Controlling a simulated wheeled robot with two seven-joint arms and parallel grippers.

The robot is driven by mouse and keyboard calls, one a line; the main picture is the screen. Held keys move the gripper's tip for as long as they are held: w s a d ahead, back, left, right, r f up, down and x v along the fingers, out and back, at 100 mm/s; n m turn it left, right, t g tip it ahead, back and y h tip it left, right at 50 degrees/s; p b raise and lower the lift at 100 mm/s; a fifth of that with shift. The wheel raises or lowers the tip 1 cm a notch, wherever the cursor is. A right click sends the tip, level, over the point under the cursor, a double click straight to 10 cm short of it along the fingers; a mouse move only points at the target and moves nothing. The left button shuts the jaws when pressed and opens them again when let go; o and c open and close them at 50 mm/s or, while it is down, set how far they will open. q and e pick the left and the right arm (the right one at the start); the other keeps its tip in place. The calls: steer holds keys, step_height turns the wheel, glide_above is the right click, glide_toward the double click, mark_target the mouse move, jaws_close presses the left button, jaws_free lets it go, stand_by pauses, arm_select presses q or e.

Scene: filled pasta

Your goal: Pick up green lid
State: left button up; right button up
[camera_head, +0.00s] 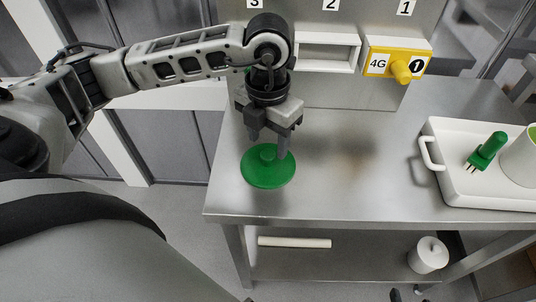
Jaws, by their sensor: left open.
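The green lid (262,174), a round disc with a central knob, lies flat near the left front corner of the steel table. My left gripper (269,143) points down above the lid, with its fingers spread on either side of the knob. The fingers are open. One finger overlaps the lid's right part in the picture; I cannot tell whether it touches it. My right gripper is not in the head view.
A white tray (447,185) at right holds a green pronged tool (486,151) and a pale cup (520,160). A yellow box with a knob (396,61) is on the back panel. The steel table (345,170) is clear between lid and tray.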

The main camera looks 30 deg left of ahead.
mark_target(268, 153)
arm_select(q)
step_height(268, 153, down, 4)
steer(key=shift+f, duration=0.2)
steer(key=c, duration=1)
steer(key=shift+c, duration=0.2)
steer(key=shift+r, duration=0.15)
